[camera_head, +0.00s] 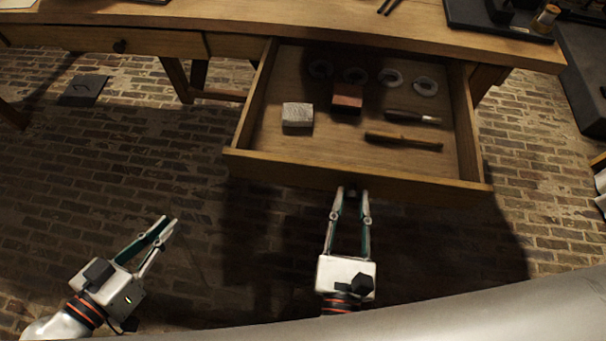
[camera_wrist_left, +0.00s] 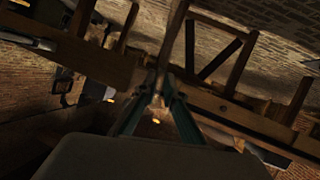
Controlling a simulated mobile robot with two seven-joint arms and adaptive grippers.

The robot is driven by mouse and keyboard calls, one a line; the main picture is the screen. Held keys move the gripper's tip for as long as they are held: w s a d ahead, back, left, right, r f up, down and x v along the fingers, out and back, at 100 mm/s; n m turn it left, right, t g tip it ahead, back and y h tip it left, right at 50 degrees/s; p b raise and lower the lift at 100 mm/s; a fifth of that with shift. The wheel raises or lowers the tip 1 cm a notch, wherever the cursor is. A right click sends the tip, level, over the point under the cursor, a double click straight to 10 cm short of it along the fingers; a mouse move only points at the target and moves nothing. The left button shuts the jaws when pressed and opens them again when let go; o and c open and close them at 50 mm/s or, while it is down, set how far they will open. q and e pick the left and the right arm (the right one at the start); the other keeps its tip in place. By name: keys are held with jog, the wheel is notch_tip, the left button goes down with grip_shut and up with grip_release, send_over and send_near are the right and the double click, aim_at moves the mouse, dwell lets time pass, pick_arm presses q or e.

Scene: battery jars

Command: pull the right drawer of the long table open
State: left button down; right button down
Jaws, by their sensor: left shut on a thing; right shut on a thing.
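The right drawer (camera_head: 355,172) of the long table (camera_head: 290,20) is pulled well out, and its inside shows. My right gripper (camera_head: 352,192) is at the middle of the drawer's front, its fingers shut on the drawer handle, which they mostly hide. My left gripper (camera_head: 169,221) is low at the left, over the brick floor and apart from the table. Its fingertips are close together with a narrow gap, and I make out no held thing between them. Its fingers also show in the left wrist view (camera_wrist_left: 163,78), dark and unclear.
In the drawer lie a grey block (camera_head: 297,115), a reddish block (camera_head: 347,97), several pale discs (camera_head: 391,78), a wooden-handled tool (camera_head: 403,141) and a dark tool with a pale end (camera_head: 412,117). The left drawer (camera_head: 110,41) is shut. A black tray (camera_head: 490,22) stands on the table.

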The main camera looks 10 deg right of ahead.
jog(key=c, duration=1.8)
grip_release()
jog(key=shift+o, duration=0.2)
notch_tip(320, 180, up, 10)
